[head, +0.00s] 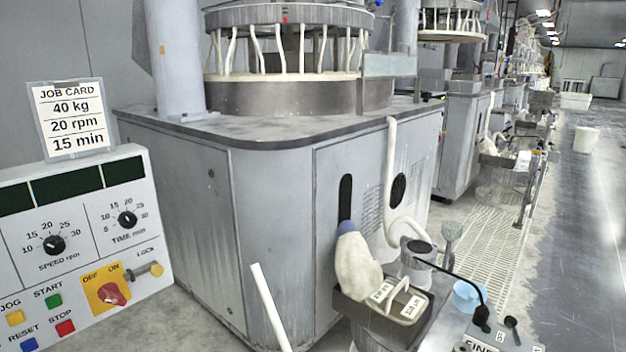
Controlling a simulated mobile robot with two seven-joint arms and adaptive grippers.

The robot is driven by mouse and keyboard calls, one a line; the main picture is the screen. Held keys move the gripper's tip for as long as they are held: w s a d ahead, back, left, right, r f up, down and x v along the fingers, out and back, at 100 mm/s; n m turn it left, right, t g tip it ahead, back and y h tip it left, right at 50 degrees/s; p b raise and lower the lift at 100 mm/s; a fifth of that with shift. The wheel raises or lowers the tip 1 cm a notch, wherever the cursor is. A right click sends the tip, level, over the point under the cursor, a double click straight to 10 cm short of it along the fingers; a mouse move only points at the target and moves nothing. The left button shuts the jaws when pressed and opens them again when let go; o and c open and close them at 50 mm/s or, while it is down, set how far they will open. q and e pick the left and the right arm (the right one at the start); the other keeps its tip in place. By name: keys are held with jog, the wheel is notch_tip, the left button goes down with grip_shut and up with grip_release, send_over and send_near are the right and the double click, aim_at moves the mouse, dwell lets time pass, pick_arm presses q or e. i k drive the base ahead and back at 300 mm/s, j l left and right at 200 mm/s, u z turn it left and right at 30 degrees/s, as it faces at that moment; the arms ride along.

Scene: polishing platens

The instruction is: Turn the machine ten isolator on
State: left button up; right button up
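A control panel (97,205) stands at the left. On its lower part is a yellow isolator plate (93,275) marked OFF on the left and ON on the right. A red rotary knob (112,294) sits on the plate. I cannot tell for sure which mark the knob points to. No machine number is readable on the panel. Neither of my grippers is in view, and nothing touches the knob.
Speed (54,245) and time (127,219) dials and start (54,300), stop (66,327), jog and reset buttons are near the isolator. A job card (70,118) stands above the panel. A grey polishing machine (270,200) fills the middle. A white rod (268,300) stands in front.

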aim_at(110, 292)
jog(key=k, duration=0.25)
jog(key=u, duration=1.3)
